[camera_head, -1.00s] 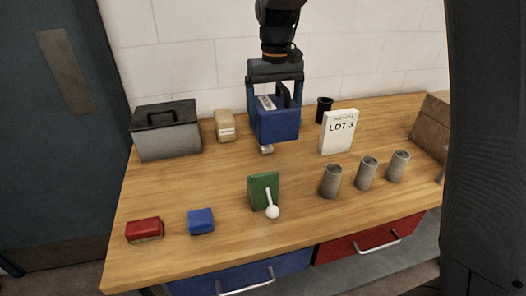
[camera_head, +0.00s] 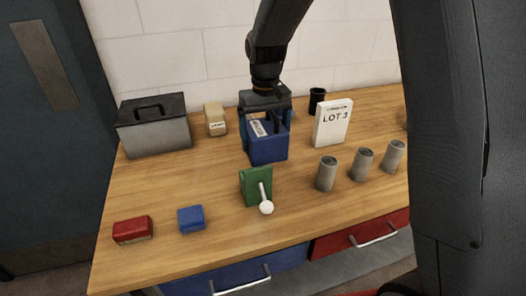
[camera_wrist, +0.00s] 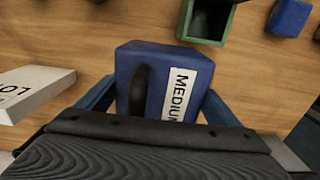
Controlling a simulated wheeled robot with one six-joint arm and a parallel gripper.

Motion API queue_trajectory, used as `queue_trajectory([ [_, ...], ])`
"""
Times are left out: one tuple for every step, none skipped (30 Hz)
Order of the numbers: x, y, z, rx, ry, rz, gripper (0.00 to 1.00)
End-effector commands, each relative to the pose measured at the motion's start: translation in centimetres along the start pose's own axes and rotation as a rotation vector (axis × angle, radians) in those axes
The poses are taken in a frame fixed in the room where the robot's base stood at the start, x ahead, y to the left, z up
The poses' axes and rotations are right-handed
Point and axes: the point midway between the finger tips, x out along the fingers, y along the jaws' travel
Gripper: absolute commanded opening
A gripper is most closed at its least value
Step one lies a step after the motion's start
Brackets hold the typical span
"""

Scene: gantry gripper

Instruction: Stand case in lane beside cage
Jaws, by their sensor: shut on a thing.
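The blue case (camera_head: 268,150) has a dark handle on top and a white label, which reads MEDIUM in the wrist view (camera_wrist: 150,58). My gripper (camera_head: 267,128) is shut on it, with a blue jaw along each side. The case looks upright, low over the wooden table (camera_head: 190,178), behind the green block; I cannot tell if its base touches the table. Nothing in view is clearly a cage, and no lane marking shows.
A grey lidded box (camera_head: 155,132) and a tan block (camera_head: 215,120) stand left. Several grey cylinders, one here (camera_head: 327,174), stand right. Red (camera_head: 132,229) and blue (camera_head: 191,219) blocks lie in front.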

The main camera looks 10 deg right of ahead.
Motion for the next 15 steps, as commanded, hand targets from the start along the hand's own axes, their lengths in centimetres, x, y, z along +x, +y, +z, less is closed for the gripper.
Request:
queue_trajectory([
  [0.6, 0.0, 0.1, 0.0, -0.001, 0.0, 0.49],
  [0.9, 0.0, 0.1, 0.0, -0.001, 0.0, 0.49],
  [1.2, 0.0, 0.1, 0.0, -0.001, 0.0, 0.49],
  [1.4, 0.0, 0.0, 0.0, 0.001, 0.0, 0.49],
  [1.5, 0.0, 0.0, 0.0, 0.002, 0.0, 0.49],
  [1.7, 0.0, 0.0, 0.0, 0.002, 0.0, 0.49],
  [1.9, 0.0, 0.0, 0.0, 0.001, 0.0, 0.49],
  [2.1, 0.0, 0.0, 0.0, 0.0, 0.0, 0.49],
  [2.5, 0.0, 0.1, 0.0, -0.001, 0.0, 0.49],
  [2.9, 0.0, 0.1, 0.0, -0.001, 0.0, 0.49],
  [3.3, 0.0, 0.1, 0.0, -0.001, 0.0, 0.49],
  [3.9, 0.0, 0.1, 0.0, -0.002, 0.0, 0.49],
  [4.3, 0.0, 0.1, 0.0, -0.002, 0.0, 0.49],
  [4.7, 0.0, 0.1, 0.0, -0.001, 0.0, 0.49],
  [5.2, 0.0, 0.1, 0.0, -0.002, 0.0, 0.49],
])
